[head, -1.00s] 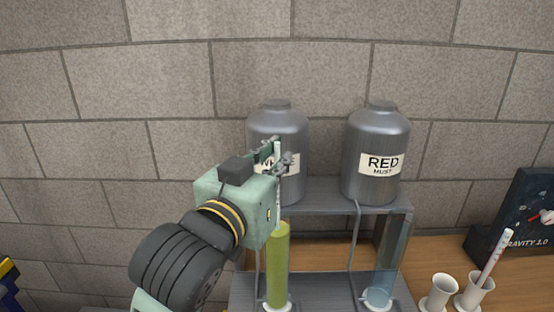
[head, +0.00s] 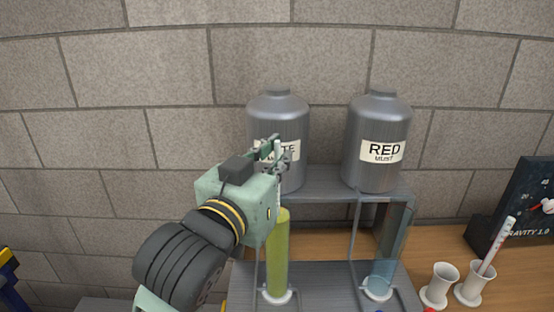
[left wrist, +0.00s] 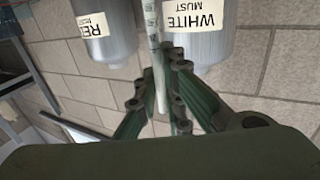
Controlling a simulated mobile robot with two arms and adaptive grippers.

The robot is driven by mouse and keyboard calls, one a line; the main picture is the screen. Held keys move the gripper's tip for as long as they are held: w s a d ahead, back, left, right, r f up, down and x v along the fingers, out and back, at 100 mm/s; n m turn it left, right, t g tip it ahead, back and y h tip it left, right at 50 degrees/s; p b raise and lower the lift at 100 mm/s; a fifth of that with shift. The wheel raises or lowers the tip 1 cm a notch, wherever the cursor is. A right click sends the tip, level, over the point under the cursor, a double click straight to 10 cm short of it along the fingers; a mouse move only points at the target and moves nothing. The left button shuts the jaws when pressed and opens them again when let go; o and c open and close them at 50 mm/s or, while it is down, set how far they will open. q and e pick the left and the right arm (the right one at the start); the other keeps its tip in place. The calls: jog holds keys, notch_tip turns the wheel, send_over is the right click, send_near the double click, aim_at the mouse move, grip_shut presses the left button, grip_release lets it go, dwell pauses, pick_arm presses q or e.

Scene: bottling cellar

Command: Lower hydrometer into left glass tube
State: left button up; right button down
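The hydrometer (head: 278,188), a thin pale rod, is upright in my left gripper (head: 277,160), whose fingers are closed around it. It also shows between the fingers (left wrist: 160,108) in the left wrist view, as a pale tapering rod (left wrist: 154,45). The left glass tube (head: 277,255), full of yellow-green liquid, stands directly below in the head view. The rod's lower end lies at about the tube's mouth; I cannot tell whether it is inside. The right glass tube (head: 383,265) looks pale blue. My right gripper is not in view.
A grey metal rack (head: 330,183) carries the WHITE must tank (head: 280,108) and RED must tank (head: 378,120) behind my gripper. Right of it are two white cups (head: 438,288), one holding a red-marked white stick (head: 497,245), and a dark gauge box (head: 520,215).

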pick_arm(q)
jog(key=o, duration=0.4)
jog(key=shift+o, duration=0.2)
notch_tip(320, 180, up, 10)
dwell(0.4)
jog(key=shift+f, duration=0.1)
